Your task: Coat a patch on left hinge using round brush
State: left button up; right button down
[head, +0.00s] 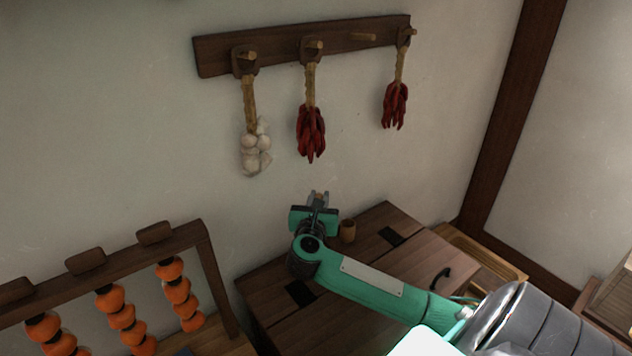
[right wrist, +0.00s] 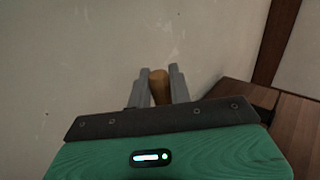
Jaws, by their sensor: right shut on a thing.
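My right gripper (head: 318,200) is raised in front of the wall, above the far part of a dark wooden chest (head: 375,218). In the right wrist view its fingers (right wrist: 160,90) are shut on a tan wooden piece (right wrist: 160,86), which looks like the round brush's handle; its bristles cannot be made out. Two dark hinge plates show on the chest top. The left hinge (head: 299,292) is beside my right arm, low and left of the gripper, and apart from it. The right hinge (head: 391,236) is beyond the arm. My left gripper is out of view.
A small wooden cup (head: 347,231) stands on the chest close to my right gripper. A peg rail (head: 290,47) with garlic and red chillies hangs above. A rack (head: 208,265) with orange strings stands left. A black handle (head: 441,279) is on the chest's right side.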

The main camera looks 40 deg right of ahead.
jog(key=shift+s+a, duration=0.2)
jog(key=shift+a+f+b, duration=0.1)
jog(key=shift+f+b, duration=0.25)
jog(key=shift+f, duration=0.2)
notch_tip(320, 180, down, 4)
jog(key=b, duration=0.2)
jog(key=shift+r+b, duration=0.25)
jog(key=shift+b, duration=0.1)
jog(key=shift+f+b, duration=0.55)
jog(key=shift+f, duration=0.15)
jog(key=shift+f+b, duration=0.4)
jog(key=shift+f, duration=0.2)
